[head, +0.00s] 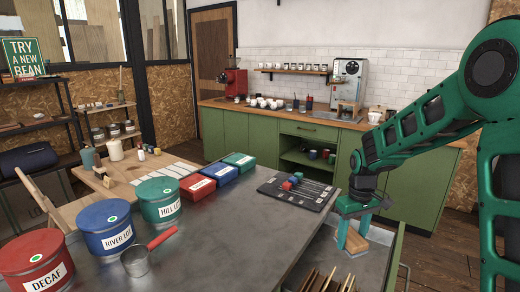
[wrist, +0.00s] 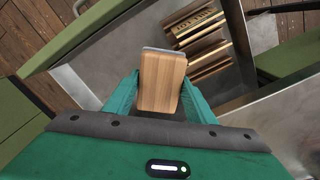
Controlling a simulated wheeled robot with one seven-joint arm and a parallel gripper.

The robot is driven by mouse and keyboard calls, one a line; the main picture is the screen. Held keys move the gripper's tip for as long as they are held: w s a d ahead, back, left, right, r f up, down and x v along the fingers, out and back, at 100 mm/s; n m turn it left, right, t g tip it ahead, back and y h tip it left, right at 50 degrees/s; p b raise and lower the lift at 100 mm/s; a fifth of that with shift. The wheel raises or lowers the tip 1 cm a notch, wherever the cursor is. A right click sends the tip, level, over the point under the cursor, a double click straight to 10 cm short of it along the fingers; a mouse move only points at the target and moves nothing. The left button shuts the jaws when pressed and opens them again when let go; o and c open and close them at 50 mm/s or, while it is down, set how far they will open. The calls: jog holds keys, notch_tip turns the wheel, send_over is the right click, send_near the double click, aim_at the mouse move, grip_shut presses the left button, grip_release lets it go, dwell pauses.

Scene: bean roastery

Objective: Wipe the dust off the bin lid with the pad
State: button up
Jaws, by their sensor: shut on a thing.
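My gripper (head: 352,232) is over an open drawer at the right end of the metal table. It is shut on a wooden block with a thin grey layer, seemingly the pad (wrist: 162,80); a bit of it shows in the head view (head: 355,243). Three lidded bins stand at the table's left: a red one marked DECAF (head: 35,268), a blue one marked RIVER LOT (head: 106,228) and a green one marked HILL LOT (head: 159,200). Each lid has a pale green round mark. I cannot make out dust on any lid at this size.
The open drawer (wrist: 265,112) holds several wooden pieces (wrist: 203,45). A red-handled scoop (head: 136,262) lies by the bins. Red, blue and green boxes (head: 198,187) and a dark tray with small blocks (head: 300,195) stand farther back. The table's middle (head: 230,235) is clear.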

jog(key=w+d+r+m, duration=0.2)
jog(key=w+r+m, duration=0.1)
jog(key=w+m, duration=0.45)
notch_tip(320, 180, down, 10)
jog(key=s+n, duration=0.2)
jog(key=n, duration=0.1)
jog(key=shift+s+a+f+n, duration=0.15)
jog(key=shift+s+f+n, duration=0.1)
jog(key=shift+n, duration=0.1)
jog(key=shift+w, duration=0.1)
dwell(0.4)
